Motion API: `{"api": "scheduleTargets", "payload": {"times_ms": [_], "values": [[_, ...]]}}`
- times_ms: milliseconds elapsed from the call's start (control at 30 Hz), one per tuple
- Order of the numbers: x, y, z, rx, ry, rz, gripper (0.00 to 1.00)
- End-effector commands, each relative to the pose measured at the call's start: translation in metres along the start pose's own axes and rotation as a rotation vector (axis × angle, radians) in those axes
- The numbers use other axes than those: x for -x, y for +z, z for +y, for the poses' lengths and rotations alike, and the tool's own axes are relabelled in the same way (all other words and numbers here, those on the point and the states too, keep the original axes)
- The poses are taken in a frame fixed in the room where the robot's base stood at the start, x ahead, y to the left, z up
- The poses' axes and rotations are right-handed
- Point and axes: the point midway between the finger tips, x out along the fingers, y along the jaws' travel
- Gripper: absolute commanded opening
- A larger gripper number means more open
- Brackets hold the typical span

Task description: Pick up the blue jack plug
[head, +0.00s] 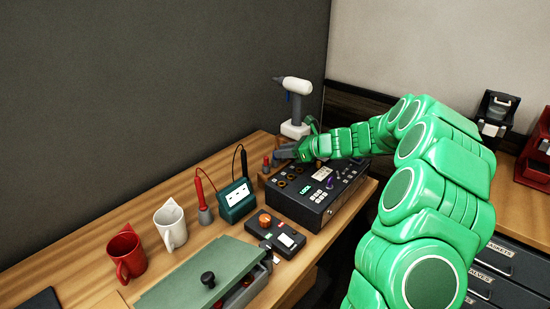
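My green arm reaches in from the right, and my gripper (287,151) is over the back left of the black control box (318,195). The gripper is small here and partly turned away, so its opening does not show clearly. Just left of it stand a small red plug (266,163) and a darker, bluish upright piece (276,159). The bluish piece may be the blue jack plug, but it is too small to be sure. I cannot tell whether the gripper touches it.
A white and grey power tool (295,105) stands behind the gripper. A green meter (236,201) with probes, a small switch box (276,235), a white mug (170,225), a red mug (126,255) and a green-lidded case (195,275) occupy the wooden bench. Drawers and red bins are at right.

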Motion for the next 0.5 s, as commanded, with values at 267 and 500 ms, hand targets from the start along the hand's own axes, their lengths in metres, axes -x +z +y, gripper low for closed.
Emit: {"api": "scheduleTargets", "payload": {"times_ms": [267, 500], "values": [[-0.024, 0.002, 0.003, 0.000, 0.001, 0.002, 0.30], [-0.052, 0.001, 0.003, -0.002, -0.001, 0.002, 0.30]]}}
